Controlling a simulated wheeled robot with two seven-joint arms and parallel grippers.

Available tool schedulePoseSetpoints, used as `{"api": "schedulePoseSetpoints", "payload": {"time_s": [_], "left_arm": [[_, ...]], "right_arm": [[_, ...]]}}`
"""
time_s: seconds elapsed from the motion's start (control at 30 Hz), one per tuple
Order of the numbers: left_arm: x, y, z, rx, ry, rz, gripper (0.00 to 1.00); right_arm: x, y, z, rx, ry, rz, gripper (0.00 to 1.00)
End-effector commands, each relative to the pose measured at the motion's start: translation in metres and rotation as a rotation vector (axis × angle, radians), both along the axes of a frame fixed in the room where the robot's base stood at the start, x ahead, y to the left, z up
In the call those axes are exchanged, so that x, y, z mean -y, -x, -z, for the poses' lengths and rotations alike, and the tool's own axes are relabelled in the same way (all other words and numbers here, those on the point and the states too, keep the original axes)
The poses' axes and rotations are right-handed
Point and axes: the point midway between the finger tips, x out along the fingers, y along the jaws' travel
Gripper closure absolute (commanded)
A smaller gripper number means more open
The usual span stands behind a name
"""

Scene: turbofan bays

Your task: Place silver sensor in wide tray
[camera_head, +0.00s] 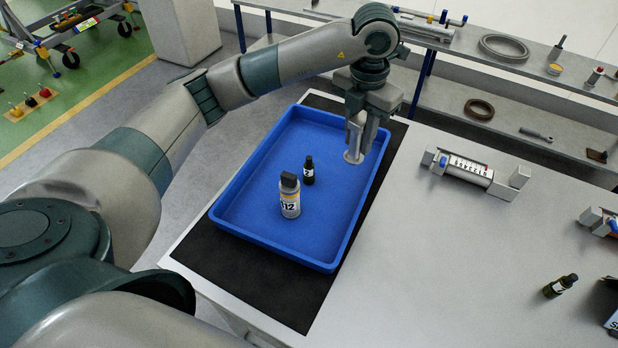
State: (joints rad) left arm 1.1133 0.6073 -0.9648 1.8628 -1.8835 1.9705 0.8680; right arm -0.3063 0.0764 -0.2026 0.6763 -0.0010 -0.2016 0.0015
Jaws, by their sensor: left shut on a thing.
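My left gripper (363,132) is over the right far part of the wide blue tray (262,246). It is shut on a silver sensor (353,157), a small round-ended metal piece that hangs below the fingers. The sensor shows against the tray's inner right side; I cannot tell whether it touches the tray. Inside the tray stand a silver bottle with a black cap and a "12" label (290,202) and a small black bottle (308,172). My right gripper is not in view.
The tray lies on a black mat (270,290) on the grey table (430,260). To the right are a labelled cylindrical device (466,170) and a dark bottle lying down (560,286). Behind, a shelf holds rings (503,46) and small tools. Free table lies right of the mat.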

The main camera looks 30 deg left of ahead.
Motion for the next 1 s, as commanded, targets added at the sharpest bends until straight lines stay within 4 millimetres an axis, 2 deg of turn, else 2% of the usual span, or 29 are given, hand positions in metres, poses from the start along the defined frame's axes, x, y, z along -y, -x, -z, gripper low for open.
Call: {"api": "schedulePoseSetpoints", "payload": {"time_s": [0.2, 0.4, 0.6, 1.0], "left_arm": [[-0.001, -0.013, -0.008, -0.012, 0.01, -0.412, 1.0], [-0.003, -0.02, -0.011, -0.019, 0.014, -0.649, 1.0], [-0.003, -0.022, -0.012, -0.021, 0.014, -0.722, 1.0], [-0.007, -0.023, -0.009, -0.023, 0.014, -0.722, 1.0]], "right_arm": [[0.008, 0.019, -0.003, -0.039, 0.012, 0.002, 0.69], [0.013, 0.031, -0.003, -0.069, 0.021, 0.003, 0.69], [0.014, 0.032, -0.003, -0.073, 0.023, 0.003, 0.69], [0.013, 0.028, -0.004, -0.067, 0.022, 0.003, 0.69]]}}
